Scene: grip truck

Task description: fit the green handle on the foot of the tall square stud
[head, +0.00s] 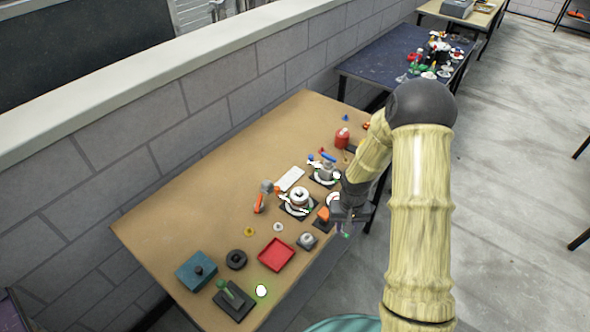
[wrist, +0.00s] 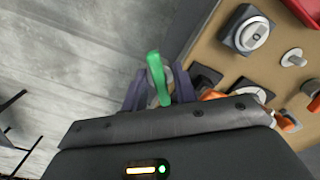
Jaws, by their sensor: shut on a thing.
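The green handle (wrist: 155,64) is between the two dark fingers of my gripper (wrist: 158,90) in the wrist view, its end sticking out past the fingertips. In the head view my gripper (head: 347,222) is over the table's right edge, with a small bit of green just below it. The gripper is shut on the handle. Near it is a dark base (wrist: 205,78) with an orange part. I cannot tell which fixture bears the tall square stud; my arm and gripper hide part of that edge.
A grey dial block (head: 307,240), a red tray (head: 276,254), a black ring (head: 236,259) and a teal box (head: 197,270) stand toward the near end. A dark plate with a green bar (head: 232,295) is nearest. White round fixtures (head: 299,197) crowd the middle; the left side is clearer.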

